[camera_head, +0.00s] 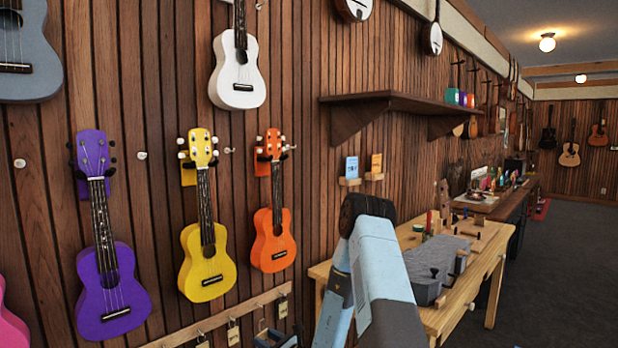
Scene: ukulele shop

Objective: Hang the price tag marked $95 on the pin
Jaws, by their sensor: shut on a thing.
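My gripper (275,339) shows only in part, dark, at the bottom edge of the head view, close in front of a wooden rail (215,319) on the wall. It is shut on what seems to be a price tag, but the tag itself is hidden. Other small pale price tags hang from hooks on the rail, one (282,306) right of the gripper and one (233,333) left of it. Their marks are too small to read. Several pale pins stick out of the plank wall, one (141,155) between the purple and yellow ukuleles. I cannot tell which pin is meant.
Purple (102,280), yellow (207,262) and orange (271,240) ukuleles hang above the rail, with a white one (238,75) higher. A shelf (400,102) juts out at right. A wooden workbench (490,245) with tools stands behind my arm. Floor at far right is clear.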

